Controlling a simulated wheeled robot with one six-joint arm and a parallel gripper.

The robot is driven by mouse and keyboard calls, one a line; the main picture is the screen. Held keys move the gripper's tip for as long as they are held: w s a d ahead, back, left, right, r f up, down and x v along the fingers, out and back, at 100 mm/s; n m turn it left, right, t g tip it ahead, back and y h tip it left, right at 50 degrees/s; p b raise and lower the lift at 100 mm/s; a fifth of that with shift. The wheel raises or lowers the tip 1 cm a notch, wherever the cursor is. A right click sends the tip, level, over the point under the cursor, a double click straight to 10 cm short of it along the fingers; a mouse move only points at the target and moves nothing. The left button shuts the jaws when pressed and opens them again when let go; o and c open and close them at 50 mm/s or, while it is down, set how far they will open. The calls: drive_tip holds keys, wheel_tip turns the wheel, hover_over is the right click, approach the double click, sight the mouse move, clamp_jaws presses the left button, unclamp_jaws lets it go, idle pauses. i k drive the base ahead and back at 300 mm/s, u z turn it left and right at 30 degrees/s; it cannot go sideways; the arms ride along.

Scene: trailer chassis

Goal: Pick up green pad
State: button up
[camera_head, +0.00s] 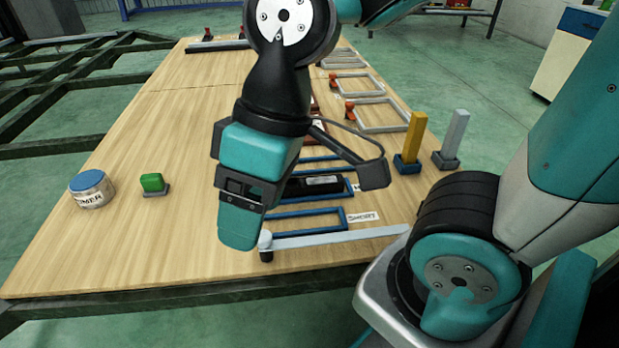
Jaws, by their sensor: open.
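The green pad (152,182) is a small green block on a grey base. It sits on the wooden table top (120,245) at the left, just right of a jar. My gripper (308,212) hangs over the table to the right of the pad, its two fingers spread apart. It is open and I see nothing between the fingers. The gripper is clearly apart from the pad. My arm hides part of the table's middle and some of the frames there.
A jar with a blue lid (91,189) stands left of the pad. Blue-edged trays (305,222), a yellow post (413,135) and a grey post (456,135) stand at the right. A light bar (335,238) lies near the front edge. The wood around the pad is clear.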

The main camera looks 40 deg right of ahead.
sight(153, 184)
drive_tip(key=u, duration=0.35)
drive_tip(key=k, duration=0.5)
drive_tip(key=u, duration=1.2)
drive_tip(key=i, duration=0.75)
drive_tip(key=z, duration=0.35)
drive_tip(key=i, duration=0.65)
drive_tip(key=z, duration=0.95)
drive_tip(key=i, duration=0.25)
drive_tip(key=z, duration=0.25)
